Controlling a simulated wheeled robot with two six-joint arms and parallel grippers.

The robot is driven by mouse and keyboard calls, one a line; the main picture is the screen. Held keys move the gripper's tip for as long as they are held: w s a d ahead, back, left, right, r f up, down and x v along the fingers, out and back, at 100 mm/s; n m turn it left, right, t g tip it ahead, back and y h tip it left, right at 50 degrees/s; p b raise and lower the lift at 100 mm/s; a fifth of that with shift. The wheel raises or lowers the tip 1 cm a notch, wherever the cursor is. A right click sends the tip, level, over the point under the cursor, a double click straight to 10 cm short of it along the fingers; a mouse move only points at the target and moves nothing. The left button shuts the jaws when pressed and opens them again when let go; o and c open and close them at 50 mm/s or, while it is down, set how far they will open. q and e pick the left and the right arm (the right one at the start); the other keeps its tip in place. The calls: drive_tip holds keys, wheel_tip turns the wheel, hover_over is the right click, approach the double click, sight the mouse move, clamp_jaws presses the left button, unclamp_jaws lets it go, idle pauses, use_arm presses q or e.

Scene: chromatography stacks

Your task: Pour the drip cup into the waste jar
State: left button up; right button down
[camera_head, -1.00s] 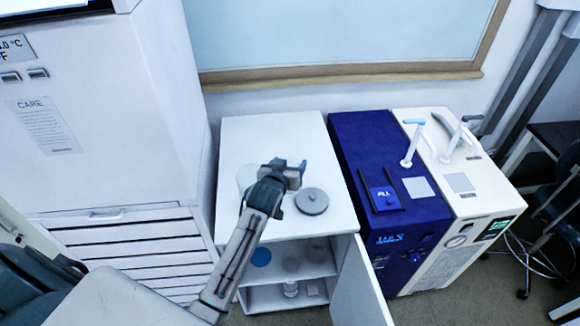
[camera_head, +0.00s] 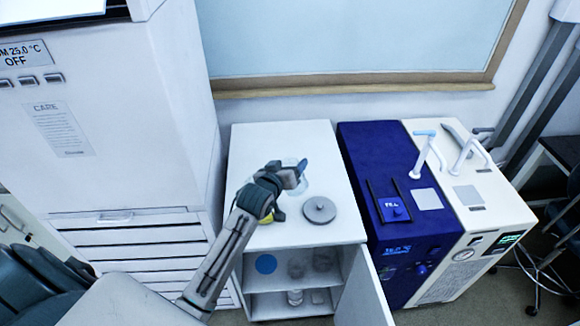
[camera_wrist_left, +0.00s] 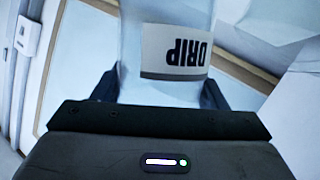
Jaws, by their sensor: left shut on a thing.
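My left gripper (camera_head: 290,178) is shut on the drip cup, above the top of the white cabinet. In the left wrist view the drip cup (camera_wrist_left: 165,88) is clear, sits between the dark fingers, and its white DRIP label reads upside down. In the head view the gripper mostly hides the cup. A yellow patch (camera_head: 267,218) shows under my left wrist; it may belong to the waste jar, but my arm hides most of it. I cannot tell whether the cup is over a jar. My right gripper is not in view.
A grey round lid (camera_head: 319,209) lies on the white cabinet (camera_head: 290,140), right of my gripper. The cabinet's door (camera_head: 366,285) stands open; its shelves hold a blue disc (camera_head: 266,264) and several small containers. A blue unit (camera_head: 372,150) stands to the right, a tall white machine (camera_head: 165,120) to the left.

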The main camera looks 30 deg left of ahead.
use_arm(q)
drive_tip(key=shift+r, duration=0.15)
drive_tip(key=shift+s+a+r+n, duration=0.2)
drive_tip(key=shift+a+r+n, duration=0.1)
drive_tip(key=shift+a+n, duration=0.2)
drive_tip(key=shift+h, duration=0.3)
drive_tip(key=shift+a+r+n+t, duration=0.1)
drive_tip(key=shift+a+n+t, duration=0.05)
drive_tip(key=shift+n+t, duration=0.2)
drive_tip(key=shift+n+h, duration=0.3)
drive_tip(key=shift+n, duration=0.15)
drive_tip(key=shift+a+t, duration=0.1)
drive_tip(key=shift+t, duration=0.15)
